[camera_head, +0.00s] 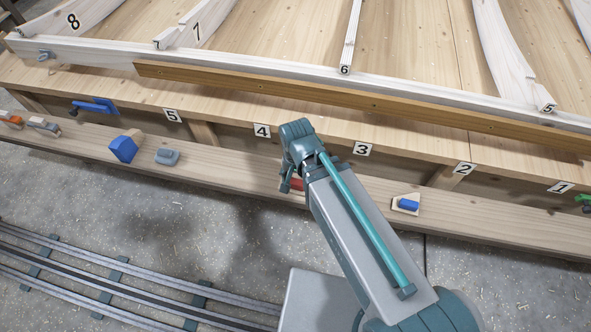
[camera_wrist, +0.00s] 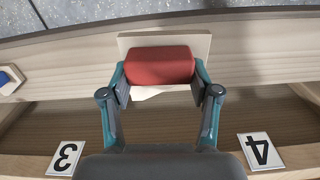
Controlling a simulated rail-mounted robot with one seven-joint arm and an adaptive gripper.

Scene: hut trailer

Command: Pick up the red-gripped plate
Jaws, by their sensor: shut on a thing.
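The red-gripped plate shows in the wrist view as a pale flat plate (camera_wrist: 194,42) with a red rounded grip (camera_wrist: 160,66). My gripper (camera_wrist: 160,84) has its two teal fingers on either side of the red grip, shut on it. The plate is at the lower wooden ledge; I cannot tell whether it still touches the ledge. In the head view, a bit of the red grip (camera_head: 297,184) shows beside my gripper (camera_head: 290,184), and my arm hides most of the plate.
On the lower ledge (camera_head: 480,215) stand a blue-gripped plate (camera_head: 408,204) to the right, and a blue block (camera_head: 123,149) and grey-blue piece (camera_head: 167,157) to the left. The upper bench edge carries number labels, such as label 3 (camera_head: 362,149) and label 4 (camera_head: 262,131). Floor rails (camera_head: 100,285) run at lower left.

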